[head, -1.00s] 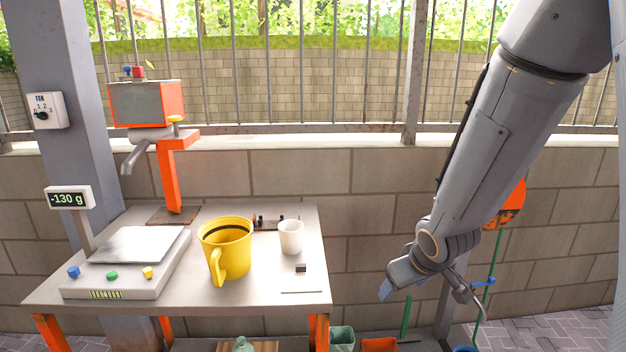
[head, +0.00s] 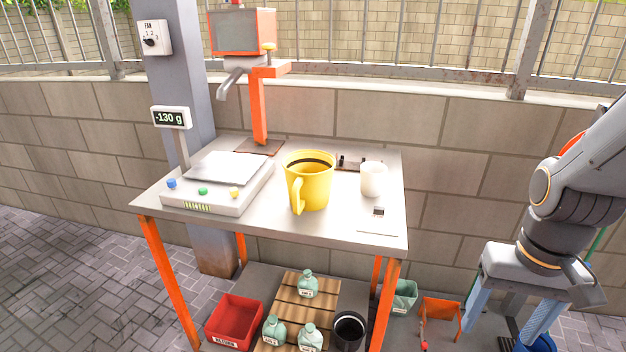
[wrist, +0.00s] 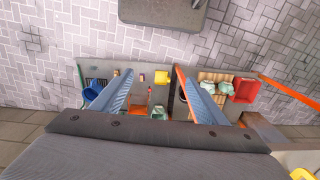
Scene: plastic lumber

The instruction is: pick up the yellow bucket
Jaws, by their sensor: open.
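The yellow bucket (head: 318,188) stands upright on the grey tabletop (head: 335,222), with its open top up and its handle toward the front left. My gripper (head: 508,315) is at the lower right in the head view, well to the right of the table, pointing down. It is open and empty, its two blue fingers apart, and does not touch the bucket. In the wrist view my gripper (wrist: 155,75) also shows spread fingers. A yellow edge (wrist: 303,173) at the wrist view's bottom right corner is cut off; I cannot tell whether it is the bucket.
A scale (head: 215,190) stands left of the bucket, a white cup (head: 373,180) right of it. Behind are an orange stand (head: 259,110) and a brick wall (head: 440,150). A lower shelf holds several bottles and a red bin (head: 234,318).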

